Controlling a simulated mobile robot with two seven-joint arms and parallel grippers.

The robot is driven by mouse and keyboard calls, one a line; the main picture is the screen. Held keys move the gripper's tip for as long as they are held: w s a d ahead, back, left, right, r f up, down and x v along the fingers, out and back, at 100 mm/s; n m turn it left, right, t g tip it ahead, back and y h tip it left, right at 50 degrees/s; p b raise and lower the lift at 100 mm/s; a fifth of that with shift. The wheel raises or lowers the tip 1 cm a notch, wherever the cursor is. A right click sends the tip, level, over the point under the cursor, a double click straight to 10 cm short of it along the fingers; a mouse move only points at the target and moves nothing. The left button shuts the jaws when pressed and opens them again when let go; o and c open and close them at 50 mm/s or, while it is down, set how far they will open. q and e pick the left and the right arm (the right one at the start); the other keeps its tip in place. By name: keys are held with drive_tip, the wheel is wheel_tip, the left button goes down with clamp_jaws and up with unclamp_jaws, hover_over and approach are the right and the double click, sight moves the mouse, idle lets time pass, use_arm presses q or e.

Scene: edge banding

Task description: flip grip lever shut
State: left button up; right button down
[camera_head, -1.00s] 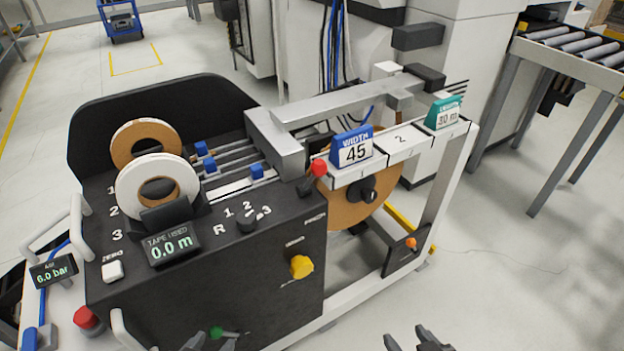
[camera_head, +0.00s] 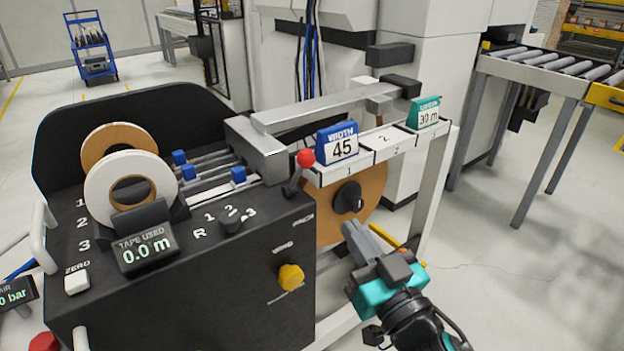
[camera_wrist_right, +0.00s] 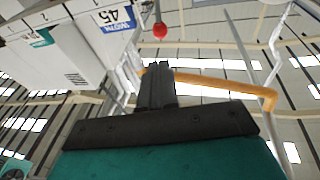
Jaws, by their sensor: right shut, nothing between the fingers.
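A lever with a red ball knob (camera_head: 305,158) stands upright at the top right edge of the black machine cabinet (camera_head: 215,290). The small label below it is too blurred to read surely. My right gripper (camera_head: 349,229) is shut and empty, in front of the tape roll (camera_head: 362,190), lower and to the right of the red knob and apart from it. In the right wrist view the shut fingers (camera_wrist_right: 157,82) point toward the red knob (camera_wrist_right: 160,30), with a gap between. My left gripper is out of view.
A blue WIDTH 45 sign (camera_head: 338,145) and a teal 30 m sign (camera_head: 424,112) stand on the white rail right of the lever. A yellow knob (camera_head: 290,277) sticks out of the cabinet front. A roller conveyor (camera_head: 545,65) is at the right.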

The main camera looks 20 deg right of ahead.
sight(309, 164)
drive_tip(key=p+x, duration=0.1)
drive_tip(key=x, duration=1.3)
drive_tip(key=shift+f, duration=0.1)
